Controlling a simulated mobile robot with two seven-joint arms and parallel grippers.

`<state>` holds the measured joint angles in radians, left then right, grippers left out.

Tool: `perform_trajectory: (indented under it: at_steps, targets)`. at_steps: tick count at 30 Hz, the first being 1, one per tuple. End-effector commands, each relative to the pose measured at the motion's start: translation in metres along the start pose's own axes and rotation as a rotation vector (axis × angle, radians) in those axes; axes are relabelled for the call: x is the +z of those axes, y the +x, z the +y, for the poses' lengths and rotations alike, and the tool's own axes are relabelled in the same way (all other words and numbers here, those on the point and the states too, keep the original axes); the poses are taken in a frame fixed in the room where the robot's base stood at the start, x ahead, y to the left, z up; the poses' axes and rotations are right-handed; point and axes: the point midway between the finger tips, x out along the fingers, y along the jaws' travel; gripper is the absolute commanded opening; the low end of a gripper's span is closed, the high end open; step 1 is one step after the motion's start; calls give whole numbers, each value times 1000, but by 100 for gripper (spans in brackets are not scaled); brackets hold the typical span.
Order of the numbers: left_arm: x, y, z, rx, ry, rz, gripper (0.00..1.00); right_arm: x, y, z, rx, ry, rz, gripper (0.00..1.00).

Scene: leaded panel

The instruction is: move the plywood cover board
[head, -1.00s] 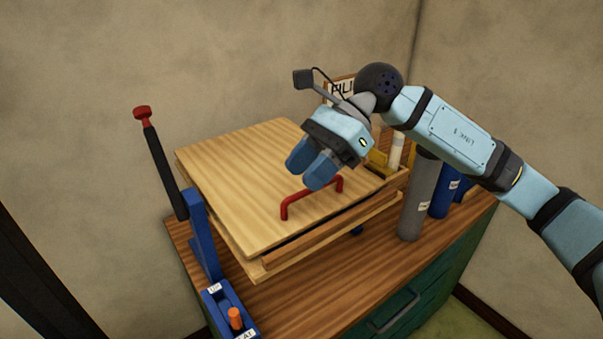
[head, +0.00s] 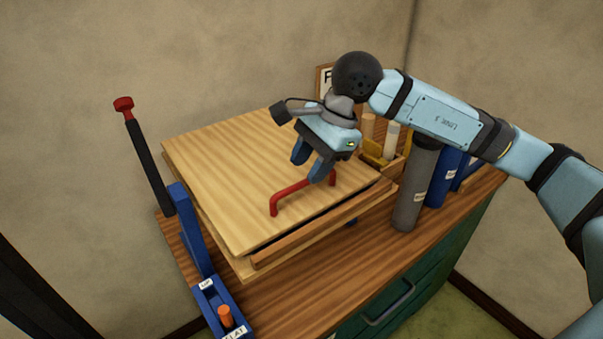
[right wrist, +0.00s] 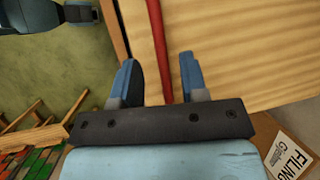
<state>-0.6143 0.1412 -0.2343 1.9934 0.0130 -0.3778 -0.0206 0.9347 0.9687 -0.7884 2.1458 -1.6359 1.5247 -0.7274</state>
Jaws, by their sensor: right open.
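The plywood cover board (head: 235,170) lies on top of a wooden frame on the cabinet top, with a red bar handle (head: 290,194) on its front part. My right gripper (head: 311,172) is open above the board, close behind and over the handle in the head view. The board also shows there (right wrist: 225,45).
A blue lever stand (head: 190,225) with a black, red-tipped lever stands at the board's left. Grey (head: 412,190) and blue (head: 443,178) cylinders stand at the right, near a yellow holder (head: 382,158).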

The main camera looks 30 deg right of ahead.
Motion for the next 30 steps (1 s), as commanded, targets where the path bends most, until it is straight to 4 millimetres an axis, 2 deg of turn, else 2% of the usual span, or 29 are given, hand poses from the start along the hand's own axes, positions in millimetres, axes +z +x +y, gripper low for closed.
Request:
perform_trajectory:
  at_steps: [3, 7, 18, 23, 24, 30]
  targets:
    - [-3, -2, 0, 0, 0, 0, 43, 1, 18, 0, 2, 0, -2, 40]
    - [-4, -3, 0, 0, -1, 0, 43, 0, 30, 0, 1, 0, -1, 40]
    - [-5, -3, 1, 0, -2, 1, 43, 0, 35, 0, 0, 0, -1, 40]
    - [-5, -3, 1, 1, -2, 1, 43, 0, 35, 0, 0, 0, -1, 3]
    - [-5, -3, 1, 1, -2, 1, 43, 0, 35, 0, 0, 0, -1, 0]
    - [-5, -3, 1, 1, -2, 1, 43, 1, 35, 0, 1, 1, -1, 0]
